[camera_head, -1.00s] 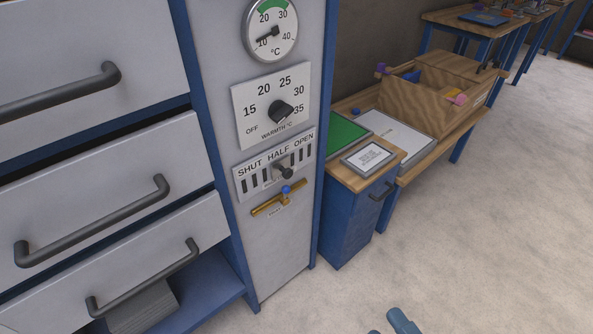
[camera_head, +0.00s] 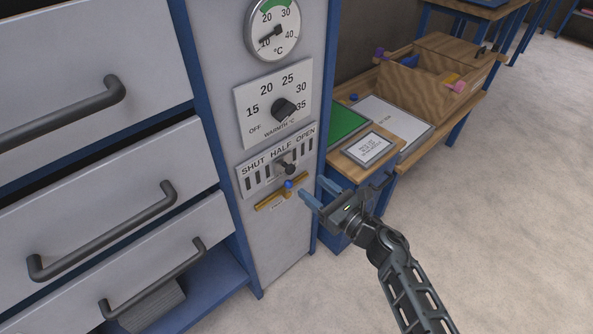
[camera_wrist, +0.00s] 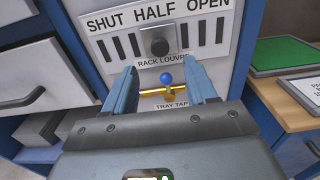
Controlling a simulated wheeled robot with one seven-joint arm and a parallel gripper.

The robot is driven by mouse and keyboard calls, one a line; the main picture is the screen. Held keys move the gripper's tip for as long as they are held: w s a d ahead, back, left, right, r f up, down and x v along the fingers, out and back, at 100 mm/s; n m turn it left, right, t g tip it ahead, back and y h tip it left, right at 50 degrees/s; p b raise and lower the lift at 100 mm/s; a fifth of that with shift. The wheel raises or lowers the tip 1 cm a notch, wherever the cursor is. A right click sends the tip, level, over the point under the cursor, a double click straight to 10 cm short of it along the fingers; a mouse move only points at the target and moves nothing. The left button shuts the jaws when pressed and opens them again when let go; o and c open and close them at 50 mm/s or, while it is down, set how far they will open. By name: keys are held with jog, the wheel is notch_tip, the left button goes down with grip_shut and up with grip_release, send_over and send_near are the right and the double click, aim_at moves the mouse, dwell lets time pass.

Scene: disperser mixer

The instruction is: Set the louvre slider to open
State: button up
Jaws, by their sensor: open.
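The louvre slider's dark knob (camera_head: 281,167) sits near the HALF mark on its white plate (camera_head: 247,187), which is lettered SHUT, HALF, OPEN. The same knob (camera_wrist: 155,42) shows in the wrist view, under HALF and ahead of my fingers. My gripper (camera_head: 317,190) is open and empty, in front of the cabinet and to the lower right of the knob. In the wrist view my gripper (camera_wrist: 163,85) has its two blue fingers apart, with the brass tray tap (camera_wrist: 160,93) and its blue ball visible between them. No contact with the knob shows.
A warmth dial (camera_head: 283,108) and a round gauge (camera_head: 271,28) are above the slider plate. Drawers with bar handles (camera_head: 110,230) stand on the left. A small blue cabinet (camera_head: 365,152) with a wooden top is close on the right. Open floor (camera_head: 500,230) lies at right.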

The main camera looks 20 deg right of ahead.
aim_at(292, 170)
jog(key=x, duration=0.7)
jog(key=shift+w, duration=0.1)
jog(key=shift+c, duration=0.3)
grip_shut()
